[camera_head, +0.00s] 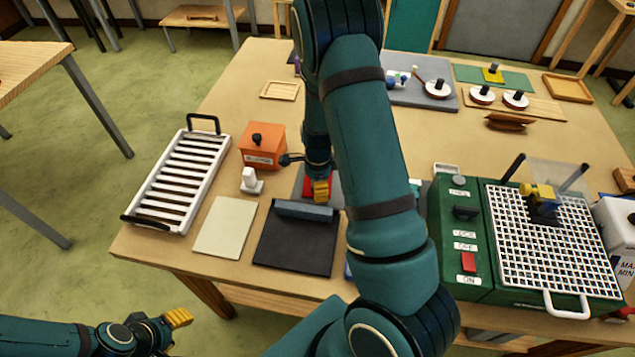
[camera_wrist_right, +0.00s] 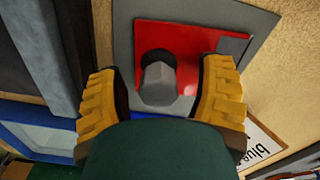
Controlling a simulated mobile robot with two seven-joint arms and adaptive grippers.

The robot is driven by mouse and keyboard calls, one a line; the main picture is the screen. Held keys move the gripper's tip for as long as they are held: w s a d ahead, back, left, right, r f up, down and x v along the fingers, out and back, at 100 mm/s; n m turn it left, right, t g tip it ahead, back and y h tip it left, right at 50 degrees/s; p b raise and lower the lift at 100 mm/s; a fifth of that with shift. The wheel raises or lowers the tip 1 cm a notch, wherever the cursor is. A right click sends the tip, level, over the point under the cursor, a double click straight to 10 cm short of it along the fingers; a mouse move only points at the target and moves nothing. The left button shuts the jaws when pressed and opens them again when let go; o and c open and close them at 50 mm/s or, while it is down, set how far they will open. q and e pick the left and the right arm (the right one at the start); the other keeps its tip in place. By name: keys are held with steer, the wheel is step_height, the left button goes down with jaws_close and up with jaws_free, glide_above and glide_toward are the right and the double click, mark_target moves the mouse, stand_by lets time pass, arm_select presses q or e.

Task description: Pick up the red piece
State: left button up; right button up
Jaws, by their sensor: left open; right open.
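The red piece (camera_head: 307,185) lies on a grey plate at the middle of the table, partly hidden by my right gripper (camera_head: 320,190). In the right wrist view the red piece (camera_wrist_right: 205,47) is a flat red sheet with a grey knob (camera_wrist_right: 159,82) standing on it. My right gripper (camera_wrist_right: 165,95) is open, with one yellow finger on each side of the knob and gaps showing between. My left gripper (camera_head: 178,319) is open and empty, off the table at the lower left.
A black mat (camera_head: 295,250) with a grey bar lies in front of the plate. An orange box (camera_head: 262,147) and small white stand (camera_head: 251,183) are left of it. A white slotted rack (camera_head: 176,183) is further left. A green machine with a white grid (camera_head: 550,255) fills the right.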

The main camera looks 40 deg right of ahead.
jaws_close()
steer(key=shift+r, duration=0.1)
step_height(320, 180, up, 10)
steer(key=shift+f+p, duration=0.1)
steer(key=shift+p, duration=0.7)
steer(key=c, duration=0.7)
jaws_free()
jaws_close()
